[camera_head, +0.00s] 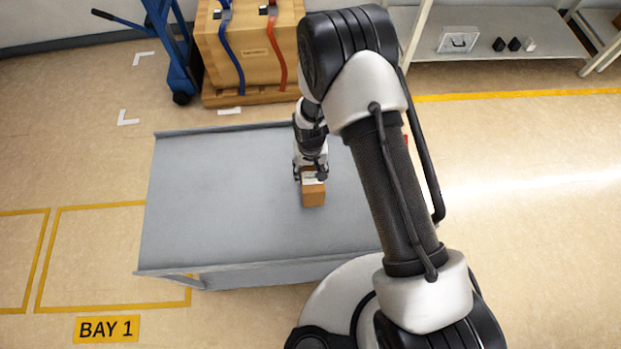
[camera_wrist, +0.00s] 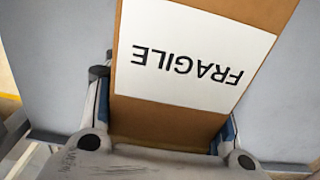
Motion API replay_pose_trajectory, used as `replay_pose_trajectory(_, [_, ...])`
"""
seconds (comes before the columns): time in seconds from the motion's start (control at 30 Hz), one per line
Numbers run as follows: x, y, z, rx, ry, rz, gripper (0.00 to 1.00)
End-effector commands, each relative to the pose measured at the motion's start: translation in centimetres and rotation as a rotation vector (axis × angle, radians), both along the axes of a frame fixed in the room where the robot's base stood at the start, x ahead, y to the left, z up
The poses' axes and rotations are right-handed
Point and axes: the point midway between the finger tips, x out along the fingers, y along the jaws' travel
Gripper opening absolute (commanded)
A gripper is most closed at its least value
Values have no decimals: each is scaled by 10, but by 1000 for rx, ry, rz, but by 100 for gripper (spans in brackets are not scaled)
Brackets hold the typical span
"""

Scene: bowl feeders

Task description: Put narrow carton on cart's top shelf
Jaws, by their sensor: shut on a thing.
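The narrow carton (camera_head: 313,194) is a small brown box with a white label on its top. In the wrist view the carton (camera_wrist: 165,122) fills the middle, and its label reads FRAGILE, upside down. My gripper (camera_head: 312,174) is shut on it, with one finger on each side. The cart's top shelf (camera_head: 220,190) is a flat grey surface, and the carton is over its middle. I cannot tell whether the carton's underside touches the shelf.
The rest of the cart top is bare. Behind it stand a large strapped crate (camera_head: 250,45) on a pallet and a blue hand truck (camera_head: 172,45). A grey shelf (camera_head: 500,38) with small items is at the back right. Floor marked BAY 1 (camera_head: 106,328) lies at left.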

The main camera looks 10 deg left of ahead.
Motion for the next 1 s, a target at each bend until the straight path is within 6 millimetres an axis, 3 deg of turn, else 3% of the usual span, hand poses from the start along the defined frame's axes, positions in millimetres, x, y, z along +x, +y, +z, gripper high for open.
replay_pose_trajectory(0.17, [0,0,-12,0,1,0,10])
replay_pose_trajectory(0.4, [0,0,-44,0,0,0,10])
replay_pose_trajectory(0.73, [1,0,-47,1,-2,0,10])
replay_pose_trajectory(0.77, [0,0,-48,0,0,0,52])
replay_pose_trajectory(1.0, [0,0,-47,0,0,0,68])
